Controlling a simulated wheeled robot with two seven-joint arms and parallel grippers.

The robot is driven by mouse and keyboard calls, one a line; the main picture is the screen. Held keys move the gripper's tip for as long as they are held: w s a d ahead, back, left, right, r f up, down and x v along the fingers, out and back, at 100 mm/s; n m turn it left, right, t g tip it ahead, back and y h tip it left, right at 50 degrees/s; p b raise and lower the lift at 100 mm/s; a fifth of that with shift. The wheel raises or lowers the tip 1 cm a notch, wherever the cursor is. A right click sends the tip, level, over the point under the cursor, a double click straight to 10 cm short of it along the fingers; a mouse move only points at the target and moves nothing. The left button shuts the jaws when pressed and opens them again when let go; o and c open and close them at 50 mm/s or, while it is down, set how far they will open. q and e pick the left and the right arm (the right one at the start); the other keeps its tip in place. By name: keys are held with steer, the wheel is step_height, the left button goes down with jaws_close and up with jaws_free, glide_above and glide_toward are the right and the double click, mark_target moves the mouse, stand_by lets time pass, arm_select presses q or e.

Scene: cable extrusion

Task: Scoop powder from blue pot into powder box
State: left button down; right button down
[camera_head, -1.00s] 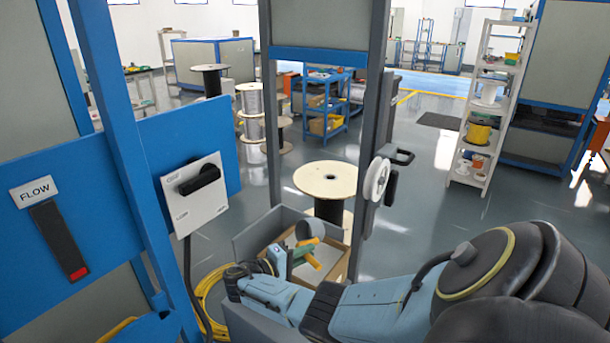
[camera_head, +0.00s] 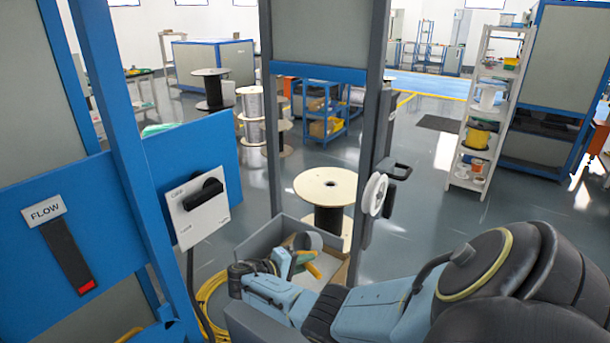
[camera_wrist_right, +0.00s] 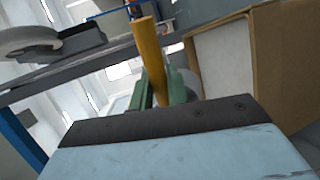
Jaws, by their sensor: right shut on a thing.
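My right gripper (camera_head: 283,262) has green fingers. It is shut on a scoop with a yellow handle (camera_wrist_right: 150,60) and a rounded grey head (camera_head: 307,241). The scoop is beside and partly over an open brown cardboard box (camera_head: 341,275). The box also shows at the right of the right wrist view (camera_wrist_right: 255,60). I cannot tell whether it is the powder box or whether the scoop holds powder. I cannot make out a blue pot. My left gripper is out of view.
A blue frame post (camera_head: 132,160) and a panel with a black rotary switch (camera_head: 203,195) stand left of the arm. A grey post with a white pulley (camera_head: 375,195) stands to the right. A yellow cable coil (camera_head: 208,298) lies below. A wooden-topped spool (camera_head: 325,186) stands behind.

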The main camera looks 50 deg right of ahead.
steer(key=shift+r+t+y+p, duration=0.35)
steer(key=shift+r+y+p, duration=0.55)
steer(key=shift+p, duration=1.2)
steer(key=shift+r+t+y+p, duration=0.35)
steer(key=shift+y+p, duration=1.05)
steer(key=shift+p, duration=0.65)
steer(key=r+t+y+p, duration=0.1)
steer(key=y+p, duration=0.2)
steer(key=p, duration=0.2)
steer(key=shift+r, duration=0.2)
steer(key=shift+r+y+p, duration=0.2)
steer(key=shift+y+p, duration=0.2)
steer(key=y, duration=0.1)
steer(key=t+y, duration=0.1)
steer(key=y, duration=0.1)
steer(key=shift+r, duration=0.35)
